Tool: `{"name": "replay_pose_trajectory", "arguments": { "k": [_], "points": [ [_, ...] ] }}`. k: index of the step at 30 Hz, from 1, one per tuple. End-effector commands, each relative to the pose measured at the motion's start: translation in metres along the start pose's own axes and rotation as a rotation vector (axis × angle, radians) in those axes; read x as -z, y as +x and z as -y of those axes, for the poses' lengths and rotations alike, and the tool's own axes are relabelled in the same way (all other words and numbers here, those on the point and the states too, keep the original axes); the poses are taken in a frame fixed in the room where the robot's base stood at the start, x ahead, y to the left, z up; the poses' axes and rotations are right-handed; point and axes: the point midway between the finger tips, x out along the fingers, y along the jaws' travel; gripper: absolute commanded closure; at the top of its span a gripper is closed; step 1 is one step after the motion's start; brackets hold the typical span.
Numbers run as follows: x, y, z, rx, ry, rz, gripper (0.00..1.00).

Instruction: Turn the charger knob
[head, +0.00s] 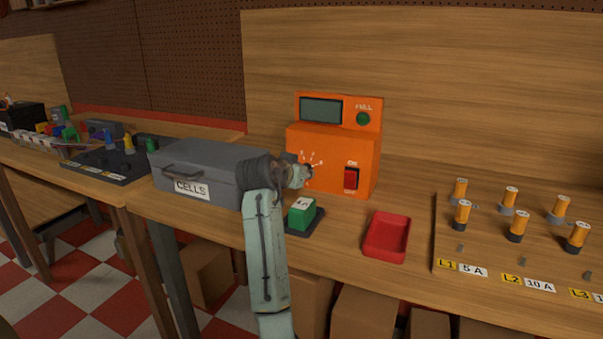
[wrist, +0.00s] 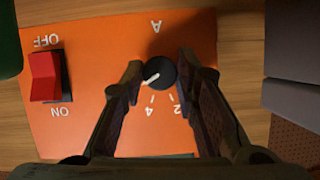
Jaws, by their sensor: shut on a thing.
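The orange charger (head: 365,152) stands on the bench with a dark screen and a round green FULL lamp (head: 363,118) on top. Its round black knob (wrist: 161,70) shows in the wrist view, with a white pointer aimed to the lower left, past the 4 mark (wrist: 150,112). My gripper (wrist: 160,66) is shut on the knob, one finger on each side. In the head view my gripper (head: 304,172) is at the charger's front and hides most of the knob. The red switch (head: 350,179) is right of it; it also shows in the wrist view (wrist: 44,77).
A grey CELLS case (head: 200,160) stands close left of my wrist. A green block (head: 301,214) on a dark pad is below my gripper. A red tray (head: 387,236) and a board with several orange cylinders (head: 518,226) lie to the right.

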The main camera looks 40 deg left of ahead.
Motion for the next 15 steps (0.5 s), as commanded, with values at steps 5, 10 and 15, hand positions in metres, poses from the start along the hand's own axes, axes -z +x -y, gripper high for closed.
{"name": "replay_pose_trajectory", "arguments": {
  "k": [5, 10, 15],
  "points": [
    [0.0003, 0.0, 0.0, 0.0, 0.001, -0.001, 0.65],
    [0.0002, 0.0, 0.0, 0.0, 0.0, 0.0, 0.54],
    [0.0001, 0.0, 0.0, 0.0, 0.0, 0.0, 0.52]
  ]
}}
